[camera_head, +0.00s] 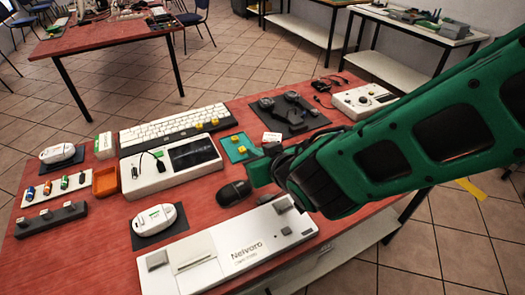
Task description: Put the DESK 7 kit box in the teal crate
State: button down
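My green arm comes in from the right and ends over the red table (75,245). My gripper (262,168) is near the middle of the table, just above or beside a dark mouse-like object (235,192). Its fingers are partly hidden by my wrist, so I cannot tell whether it is open or holds anything. A flat teal piece (233,154) with small yellow parts lies just behind the gripper; I see no clear teal crate. A small white box with green on top (103,148) stands at the left; no DESK 7 label is readable.
A keyboard (172,128), a white device with a dark screen (170,170) and a large white Nelvoro unit (215,262) crowd the table. An orange tray (106,183) is at left, a dark mat with parts (290,112) behind. Other tables stand beyond.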

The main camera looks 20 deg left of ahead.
jog(key=c, duration=0.5)
grip_release()
